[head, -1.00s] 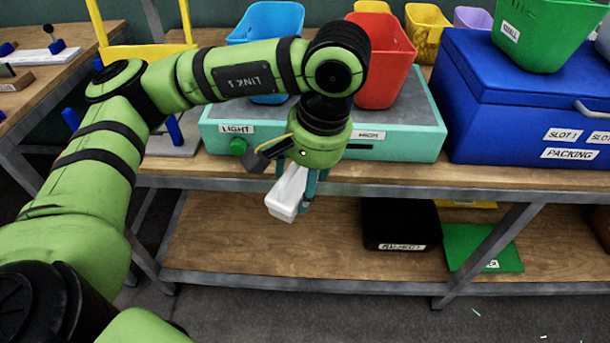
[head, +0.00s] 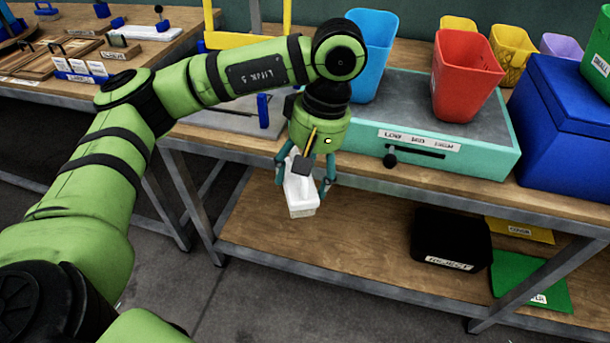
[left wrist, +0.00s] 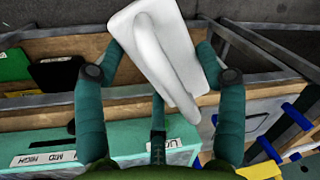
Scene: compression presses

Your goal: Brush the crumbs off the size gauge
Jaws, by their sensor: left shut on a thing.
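My left gripper (head: 304,178) is shut on a white block-shaped brush (head: 302,206) and holds it in the air just in front of the bench edge. In the left wrist view the brush (left wrist: 158,48) is tilted between the fingers, with a raised ridge along it. I cannot tell for certain which thing is the size gauge; no label for it is readable. Wooden pieces with blue parts (head: 85,68) stand on the left bench. No crumbs can be made out. My right gripper is not in view.
A teal box (head: 440,140) labelled low, mid and high carries a blue bin (head: 372,50) and a red bin (head: 462,75). A grey plate (head: 225,118) with a yellow frame stands left of it. A black reject bin (head: 450,238) sits on the lower shelf.

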